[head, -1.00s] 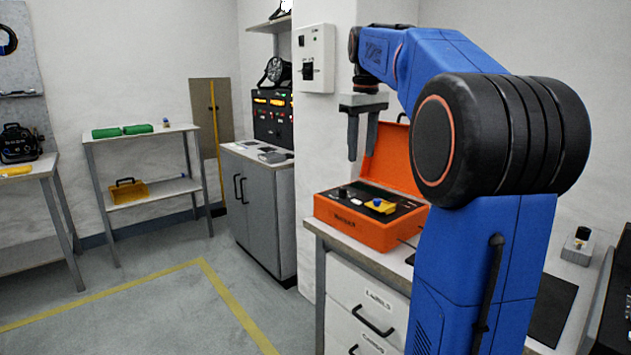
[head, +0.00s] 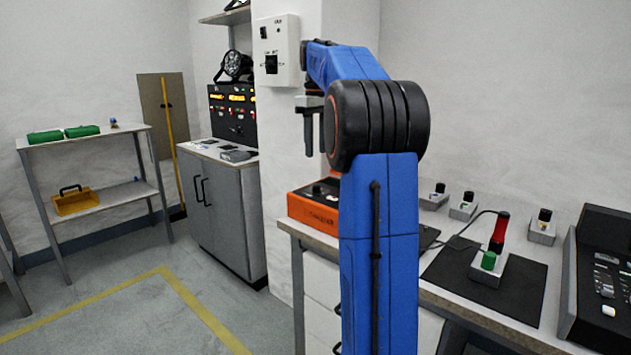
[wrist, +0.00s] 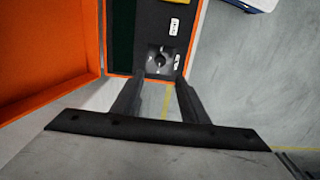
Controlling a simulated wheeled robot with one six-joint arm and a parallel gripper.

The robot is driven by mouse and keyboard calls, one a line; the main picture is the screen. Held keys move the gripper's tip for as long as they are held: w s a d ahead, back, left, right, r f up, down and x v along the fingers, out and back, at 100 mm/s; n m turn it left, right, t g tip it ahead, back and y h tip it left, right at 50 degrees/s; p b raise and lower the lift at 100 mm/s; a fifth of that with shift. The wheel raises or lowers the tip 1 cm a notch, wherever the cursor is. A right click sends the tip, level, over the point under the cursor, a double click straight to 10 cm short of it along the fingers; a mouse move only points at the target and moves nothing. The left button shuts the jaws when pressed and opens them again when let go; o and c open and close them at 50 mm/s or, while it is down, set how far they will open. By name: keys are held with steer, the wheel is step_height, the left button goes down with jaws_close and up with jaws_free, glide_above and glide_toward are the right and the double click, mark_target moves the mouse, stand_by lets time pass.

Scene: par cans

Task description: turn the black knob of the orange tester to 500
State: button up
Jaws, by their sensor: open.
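The orange tester (head: 312,212) stands on the white-topped bench in the head view, with its right part hidden behind my arm. Its black knob (head: 317,189) shows on the dark panel, small. In the wrist view the tester's orange rim (wrist: 98,45) and panel show, and the knob (wrist: 160,60) sits near the panel's lower end, just beyond my fingertips. The scale marks are too small to read. My gripper (head: 315,150) is open and empty, pointing down above the tester. Its fingers (wrist: 158,85) are apart in the wrist view, either side of the knob's line.
A white switch box (head: 277,50) hangs on the wall pillar behind my gripper. A grey cabinet (head: 222,210) stands left of the bench. On the bench at right are a dark mat (head: 455,275), a green-knobbed block (head: 488,262), small blocks and a black console (head: 605,290).

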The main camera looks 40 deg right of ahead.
mark_target(317, 185)
step_height(317, 185, down, 11)
steer(key=shift+f, duration=0.2)
stand_by(0.3)
jaws_close()
